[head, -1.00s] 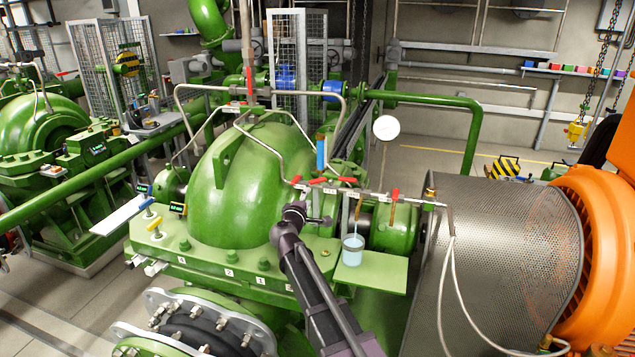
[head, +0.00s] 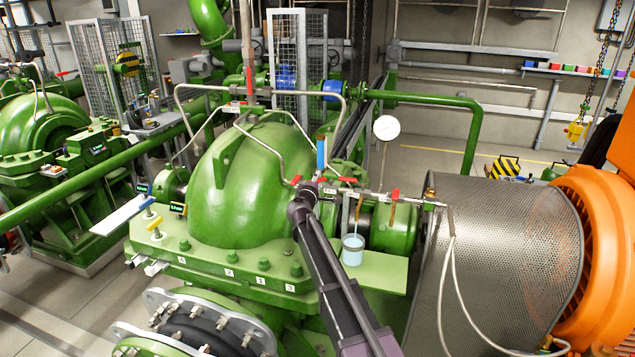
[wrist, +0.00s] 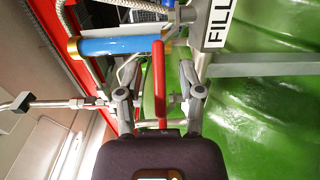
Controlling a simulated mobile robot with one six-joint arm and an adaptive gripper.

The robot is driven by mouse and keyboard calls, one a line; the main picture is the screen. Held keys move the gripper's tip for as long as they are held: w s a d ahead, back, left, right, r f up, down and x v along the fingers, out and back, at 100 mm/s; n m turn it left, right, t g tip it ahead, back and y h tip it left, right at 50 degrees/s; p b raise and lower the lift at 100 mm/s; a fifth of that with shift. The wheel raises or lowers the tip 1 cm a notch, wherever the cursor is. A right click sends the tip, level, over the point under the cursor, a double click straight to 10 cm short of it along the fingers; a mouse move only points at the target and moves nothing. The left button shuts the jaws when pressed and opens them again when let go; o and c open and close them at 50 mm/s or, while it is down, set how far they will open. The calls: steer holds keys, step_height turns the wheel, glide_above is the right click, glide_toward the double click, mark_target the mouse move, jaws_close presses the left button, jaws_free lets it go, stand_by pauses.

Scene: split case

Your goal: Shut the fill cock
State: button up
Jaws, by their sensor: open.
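The FILL label (wrist: 219,22) shows at the top right of the wrist view. The red lever (wrist: 159,78) near it, which I take for the fill cock's handle, lies at right angles to the blue cylinder (wrist: 112,46). My gripper (wrist: 157,82) is open, with one grey finger on each side of the lever and gaps between. The lever's lower end is hidden behind my wrist housing. In the head view my gripper (head: 304,196) is at the thin pipework below the blue cylinder (head: 321,153). Red levers are there, partly hidden by it.
The green pump casing (head: 243,185) is close on the left. A cup of liquid (head: 353,250) stands on the green ledge below. A perforated guard (head: 500,255) is at the right.

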jaws_close()
